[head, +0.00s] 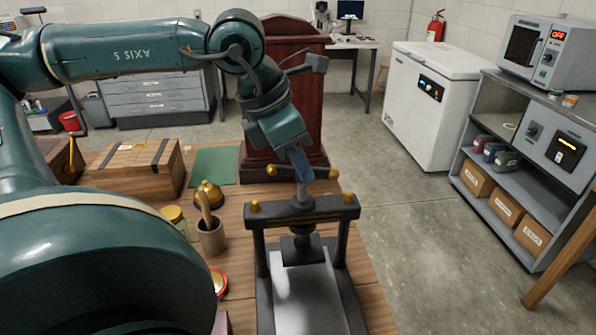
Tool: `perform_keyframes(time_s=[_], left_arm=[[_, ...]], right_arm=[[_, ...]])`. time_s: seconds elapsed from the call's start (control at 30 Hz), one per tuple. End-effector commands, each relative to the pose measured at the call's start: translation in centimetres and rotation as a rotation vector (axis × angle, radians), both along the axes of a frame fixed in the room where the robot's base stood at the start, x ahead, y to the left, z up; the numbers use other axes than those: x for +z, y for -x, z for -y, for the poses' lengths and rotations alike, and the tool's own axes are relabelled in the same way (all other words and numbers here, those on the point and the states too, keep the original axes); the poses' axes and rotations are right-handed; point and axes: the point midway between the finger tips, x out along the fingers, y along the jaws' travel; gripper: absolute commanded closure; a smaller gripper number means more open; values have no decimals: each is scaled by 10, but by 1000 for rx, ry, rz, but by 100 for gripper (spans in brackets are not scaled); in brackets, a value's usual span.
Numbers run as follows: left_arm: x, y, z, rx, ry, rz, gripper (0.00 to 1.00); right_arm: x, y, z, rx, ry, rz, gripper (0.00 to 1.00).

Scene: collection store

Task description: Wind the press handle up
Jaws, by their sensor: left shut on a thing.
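The screw press (349,241) stands on the wooden table, a dark frame with brass knobs on its crossbeam. Its handle (318,174) is a dark bar with brass ends, on top of the screw above the crossbeam. My left gripper (302,177) comes down from above and is shut on the handle near its middle, hiding part of the bar. The screw runs through the crossbeam to a dark block below. A pale grey plate (305,295) lies on the press bed under it. My right gripper is not in view.
Left of the press are a wooden cup with a tool (211,237), a brass bell (208,196), a yellow-lidded jar (173,216) and a wooden box (133,168). A green mat (215,165) lies behind. Floor is open on the right.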

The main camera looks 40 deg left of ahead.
Motion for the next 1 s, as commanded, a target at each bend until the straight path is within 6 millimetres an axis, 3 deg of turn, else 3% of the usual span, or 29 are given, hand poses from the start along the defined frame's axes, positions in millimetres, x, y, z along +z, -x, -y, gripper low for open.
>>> perform_keyframes(time_s=[0.03,0.5,1.0], left_arm=[[-11,3,3,37,3,-11,100],[-10,2,5,429,2,-12,97],[-6,2,6,612,3,-16,88]], right_arm=[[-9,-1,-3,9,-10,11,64],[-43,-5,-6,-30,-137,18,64],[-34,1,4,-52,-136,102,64]])
